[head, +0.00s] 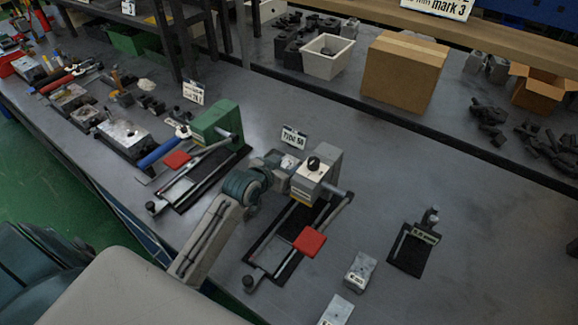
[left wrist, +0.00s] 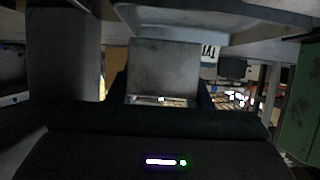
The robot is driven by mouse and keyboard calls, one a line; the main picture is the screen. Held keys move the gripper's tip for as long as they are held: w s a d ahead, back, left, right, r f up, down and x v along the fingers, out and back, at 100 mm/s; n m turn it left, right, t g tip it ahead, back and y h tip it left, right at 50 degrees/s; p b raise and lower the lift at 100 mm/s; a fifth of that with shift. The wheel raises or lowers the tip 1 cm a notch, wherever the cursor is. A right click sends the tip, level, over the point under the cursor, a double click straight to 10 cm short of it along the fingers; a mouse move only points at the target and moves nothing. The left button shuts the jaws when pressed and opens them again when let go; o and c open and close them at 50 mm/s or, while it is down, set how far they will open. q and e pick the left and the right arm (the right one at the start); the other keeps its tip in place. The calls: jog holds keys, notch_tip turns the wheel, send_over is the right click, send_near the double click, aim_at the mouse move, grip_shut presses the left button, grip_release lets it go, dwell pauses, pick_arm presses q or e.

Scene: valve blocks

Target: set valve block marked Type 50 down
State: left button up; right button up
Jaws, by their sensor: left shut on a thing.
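My left gripper (head: 284,166) reaches in from the lower left and is beside the grey fixture (head: 318,172), just in front of the "Type 50" sign (head: 294,138). It is shut on a grey valve block, seen between the jaws in the left wrist view (left wrist: 165,70). In the head view the block is mostly hidden by the gripper and fixture, and its own marking cannot be read. Whether the block touches a surface beneath is hidden. My right gripper is not in view.
The fixture has a black base and red pad (head: 310,241). A green fixture (head: 215,125) stands to the left. Small grey blocks (head: 360,271) and a small black stand (head: 413,248) are at the right front. The bench right of the fixture is largely clear.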

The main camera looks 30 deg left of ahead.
aim_at(288, 167)
pick_arm(q)
jog(key=shift+w+a, duration=0.15)
jog(key=shift+w, duration=0.95)
jog(key=shift+w+f, duration=0.1)
jog(key=shift+f, duration=0.15)
notch_tip(288, 167, down, 2)
jog(key=shift+f+p, duration=0.1)
jog(key=shift+p, duration=0.4)
jog(key=shift+f, duration=0.6)
jog(key=o, duration=1)
jog(key=shift+o, duration=0.3)
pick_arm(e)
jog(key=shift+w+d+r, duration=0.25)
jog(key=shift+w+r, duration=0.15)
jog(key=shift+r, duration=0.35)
